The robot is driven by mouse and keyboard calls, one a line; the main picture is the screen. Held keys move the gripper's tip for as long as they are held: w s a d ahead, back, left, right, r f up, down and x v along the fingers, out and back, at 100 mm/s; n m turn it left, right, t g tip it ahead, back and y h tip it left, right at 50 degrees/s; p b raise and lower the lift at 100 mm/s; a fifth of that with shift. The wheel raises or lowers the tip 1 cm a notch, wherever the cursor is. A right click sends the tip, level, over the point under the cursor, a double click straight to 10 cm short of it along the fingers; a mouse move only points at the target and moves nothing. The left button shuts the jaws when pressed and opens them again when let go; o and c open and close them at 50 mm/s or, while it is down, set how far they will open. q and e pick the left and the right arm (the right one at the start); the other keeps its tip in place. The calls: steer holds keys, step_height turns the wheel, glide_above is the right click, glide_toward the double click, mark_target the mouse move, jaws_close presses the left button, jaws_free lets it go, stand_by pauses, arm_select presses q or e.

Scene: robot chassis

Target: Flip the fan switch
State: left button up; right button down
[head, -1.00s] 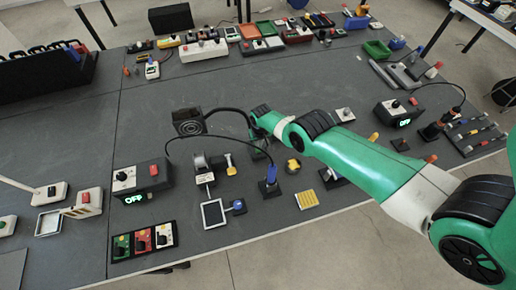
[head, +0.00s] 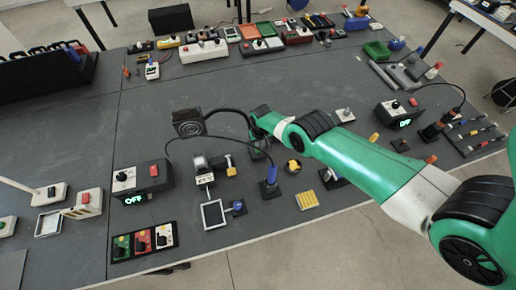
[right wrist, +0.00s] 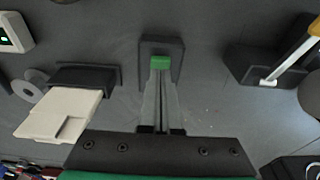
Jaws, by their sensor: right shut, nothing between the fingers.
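A small black fan (head: 188,123) sits on the grey bench, left of my right arm in the head view. A dark curved cable runs from it toward the spot under my right wrist. A dark base with a green part (head: 258,151) lies there, partly covered by my arm. In the right wrist view a black base (right wrist: 176,50) with a green piece (right wrist: 160,62), seemingly the fan switch, lies just ahead of my fingertips. My right gripper (right wrist: 160,90) is shut and empty. Whether it touches the green piece I cannot tell. My left gripper is not in view.
A control box with a red button (head: 140,178) stands to the left, showing OFF. A blue-handled switch (head: 270,183) stands close on the near side.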

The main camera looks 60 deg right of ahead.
mark_target(259, 151)
steer(key=shift+f+b, duration=0.95)
stand_by(0.9)
step_height(259, 151, up, 7)
steer(key=p, duration=0.7)
steer(key=shift+r, duration=0.1)
stand_by(0.4)
